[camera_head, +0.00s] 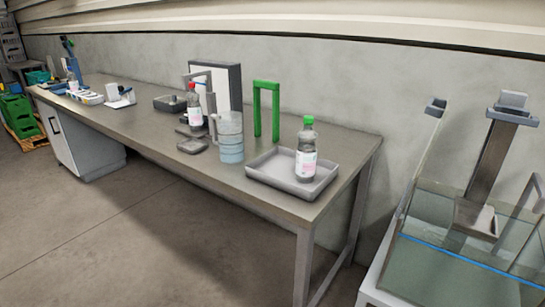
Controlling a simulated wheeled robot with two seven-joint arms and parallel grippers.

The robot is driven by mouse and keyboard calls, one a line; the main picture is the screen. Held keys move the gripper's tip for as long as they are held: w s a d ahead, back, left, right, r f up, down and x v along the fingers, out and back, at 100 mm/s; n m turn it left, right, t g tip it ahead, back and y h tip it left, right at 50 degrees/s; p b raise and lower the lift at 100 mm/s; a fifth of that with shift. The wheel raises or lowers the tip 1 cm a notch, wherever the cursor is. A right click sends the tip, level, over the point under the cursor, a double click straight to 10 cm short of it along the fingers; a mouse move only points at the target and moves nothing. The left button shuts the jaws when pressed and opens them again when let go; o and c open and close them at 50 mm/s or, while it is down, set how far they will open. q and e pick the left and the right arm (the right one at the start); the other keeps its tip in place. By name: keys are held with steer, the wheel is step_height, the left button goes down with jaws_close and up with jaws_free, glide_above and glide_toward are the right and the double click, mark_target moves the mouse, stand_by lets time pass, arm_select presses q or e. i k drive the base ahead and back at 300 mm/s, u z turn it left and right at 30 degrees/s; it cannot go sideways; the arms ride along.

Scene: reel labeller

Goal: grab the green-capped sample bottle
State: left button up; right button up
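The green-capped sample bottle (306,152) stands upright in a shallow grey tray (262,178) near the right end of the long workbench. It is a clear bottle with a white and pink label. A similar bottle with a red cap (194,107) stands farther left on the bench. Neither of my grippers shows in the head view.
A clear jug (230,138) with bluish liquid and a green frame (266,110) stand left of the tray on the workbench (165,140). A glass tank (470,250) with water stands at the right. The floor in front of the bench is clear.

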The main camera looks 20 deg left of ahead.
mark_target(307, 149)
steer(key=u, duration=1.05)
steer(key=i, duration=0.45)
